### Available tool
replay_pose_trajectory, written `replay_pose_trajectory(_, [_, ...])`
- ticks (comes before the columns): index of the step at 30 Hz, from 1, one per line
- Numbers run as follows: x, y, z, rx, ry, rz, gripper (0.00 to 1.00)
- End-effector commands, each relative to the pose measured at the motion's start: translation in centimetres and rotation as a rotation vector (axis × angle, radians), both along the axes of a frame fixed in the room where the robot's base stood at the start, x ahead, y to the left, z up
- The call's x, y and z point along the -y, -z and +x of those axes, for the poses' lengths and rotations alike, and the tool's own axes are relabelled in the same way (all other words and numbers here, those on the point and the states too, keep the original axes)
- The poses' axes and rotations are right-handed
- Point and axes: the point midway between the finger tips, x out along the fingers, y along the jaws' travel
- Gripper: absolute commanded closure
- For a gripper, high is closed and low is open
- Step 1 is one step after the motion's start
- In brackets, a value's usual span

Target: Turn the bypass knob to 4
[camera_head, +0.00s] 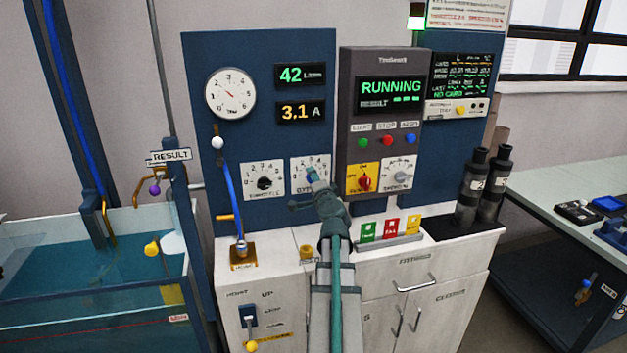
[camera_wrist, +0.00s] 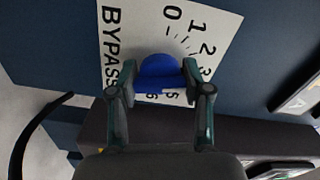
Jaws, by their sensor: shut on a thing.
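The bypass knob (camera_wrist: 158,66) is blue and sits on a white dial plate (camera_wrist: 112,50) marked BYPASS. In the wrist view the 0, 1, 2 and 3 show above and right of the knob, and 5 and 6 show below it. The 4 is hidden around my right finger. My gripper (camera_wrist: 159,78) is shut on the knob, with one finger on each side. I cannot tell which number the knob points to. In the head view my gripper (camera_head: 317,184) covers most of the bypass dial plate (camera_head: 300,164), and a bit of blue knob shows.
The throttle knob (camera_head: 264,183) is black, on a plate just left. To the right, a grey panel (camera_head: 391,62) reads RUNNING and carries a red knob (camera_head: 365,183) and a grey knob (camera_head: 403,178). Displays above read 42 and 3.1 A. A blue lever (camera_head: 228,185) stands at the left.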

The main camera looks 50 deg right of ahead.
Motion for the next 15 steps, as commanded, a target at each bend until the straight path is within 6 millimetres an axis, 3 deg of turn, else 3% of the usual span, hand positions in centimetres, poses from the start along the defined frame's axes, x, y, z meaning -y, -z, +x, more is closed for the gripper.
replay_pose_trajectory(15, [0.0,-0.11,-0.01,0.299,0.0,0.374,0.86])
